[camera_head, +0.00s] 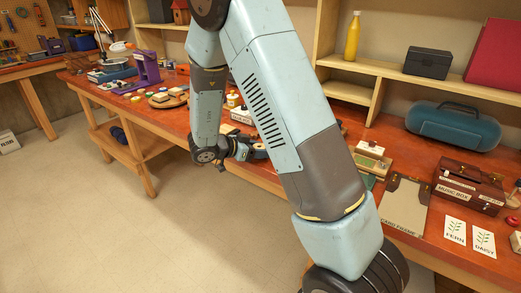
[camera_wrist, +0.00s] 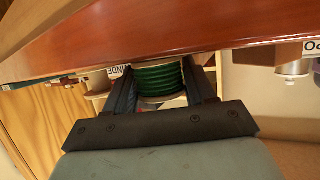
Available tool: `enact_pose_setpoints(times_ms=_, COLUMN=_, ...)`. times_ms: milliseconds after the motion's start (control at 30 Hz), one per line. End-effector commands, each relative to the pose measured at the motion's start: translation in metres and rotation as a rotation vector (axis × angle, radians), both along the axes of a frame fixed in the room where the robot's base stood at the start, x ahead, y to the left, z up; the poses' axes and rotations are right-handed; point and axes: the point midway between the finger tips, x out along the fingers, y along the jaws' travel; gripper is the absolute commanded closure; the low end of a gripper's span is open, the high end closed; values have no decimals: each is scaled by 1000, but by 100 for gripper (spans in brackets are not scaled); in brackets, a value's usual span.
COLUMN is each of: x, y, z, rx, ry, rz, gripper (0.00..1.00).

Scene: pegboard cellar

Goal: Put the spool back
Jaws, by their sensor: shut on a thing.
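The spool (camera_wrist: 160,78), wound with green thread between pale flanges, is between the two dark fingers of my gripper (camera_wrist: 163,86) in the wrist view. The fingers are shut on its sides. In the head view my gripper (camera_head: 254,151) is low at the front edge of the long red-brown bench (camera_head: 190,128), left of my forearm. A pale bit of the spool seems to show there, but it is small. I cannot tell whether the spool touches anything. My arm hides part of the bench behind it.
The floor in front is clear.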

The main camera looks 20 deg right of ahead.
Motion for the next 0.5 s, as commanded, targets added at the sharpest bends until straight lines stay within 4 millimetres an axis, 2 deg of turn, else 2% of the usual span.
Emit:
enact_pose_setpoints(times_ms=100, x=0, y=0, z=-3, rx=0, ry=1, rz=-1, gripper=78)
enact_pose_setpoints(times_ms=133, x=0, y=0, z=-2, rx=0, ry=0, rz=0, gripper=43)
enact_pose_setpoints(times_ms=367, x=0, y=-1, z=-2, rx=0, ry=0, rz=-1, gripper=21)
enact_pose_setpoints(times_ms=500, x=0, y=-1, z=-2, rx=0, ry=0, rz=-1, gripper=20)
